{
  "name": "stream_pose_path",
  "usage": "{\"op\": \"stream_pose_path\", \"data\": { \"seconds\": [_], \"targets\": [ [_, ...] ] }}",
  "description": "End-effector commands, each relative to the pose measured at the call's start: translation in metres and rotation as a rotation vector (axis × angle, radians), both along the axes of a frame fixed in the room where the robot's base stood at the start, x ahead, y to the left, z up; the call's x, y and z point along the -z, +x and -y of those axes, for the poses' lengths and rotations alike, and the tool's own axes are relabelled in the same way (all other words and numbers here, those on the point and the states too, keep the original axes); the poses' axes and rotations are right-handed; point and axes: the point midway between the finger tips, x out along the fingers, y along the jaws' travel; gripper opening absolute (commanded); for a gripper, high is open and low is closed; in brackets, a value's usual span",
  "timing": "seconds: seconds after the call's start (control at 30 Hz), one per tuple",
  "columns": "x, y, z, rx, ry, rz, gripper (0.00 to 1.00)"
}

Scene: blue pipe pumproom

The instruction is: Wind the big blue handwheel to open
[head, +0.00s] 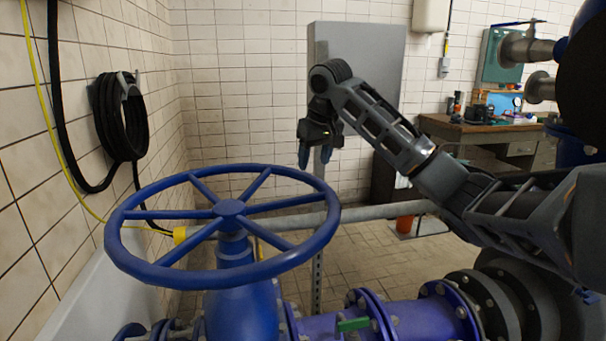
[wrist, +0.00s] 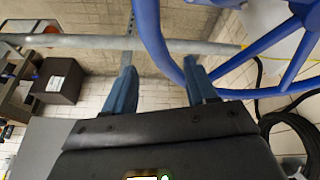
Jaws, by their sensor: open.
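The big blue handwheel (head: 229,209) lies roughly level on top of a blue valve body in the head view, its spokes running from the hub to the rim. My gripper (head: 314,156) points down above the wheel's right far edge, with its two blue fingers apart and nothing held. In the wrist view the wheel's blue rim (wrist: 150,38) runs between the spread fingertips of my gripper (wrist: 161,68) and passes toward the right finger. I cannot tell whether that finger touches it; in the head view the fingertips look above the rim.
A grey horizontal pipe (head: 385,210) runs behind the wheel. Purple flanged piping (head: 420,317) with a green lever (head: 353,324) lies below. A tiled wall with a coiled black hose (head: 122,118) is at left. A workbench (head: 480,128) stands at the back right.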

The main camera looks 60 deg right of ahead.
Motion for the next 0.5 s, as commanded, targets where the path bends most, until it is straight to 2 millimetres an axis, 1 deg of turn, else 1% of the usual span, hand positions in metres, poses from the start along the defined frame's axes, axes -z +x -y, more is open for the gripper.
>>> {"op": "stream_pose_path", "data": {
  "seconds": [0.1, 0.3, 0.4, 0.5],
  "targets": [
    [0.018, 0.005, 0.005, 0.000, 0.002, -0.002, 0.57],
    [0.044, 0.013, 0.013, 0.000, 0.001, -0.002, 0.57],
    [0.052, 0.016, 0.015, 0.000, 0.001, -0.002, 0.57],
    [0.057, 0.017, 0.016, 0.000, 0.001, 0.001, 0.57]
  ]
}}
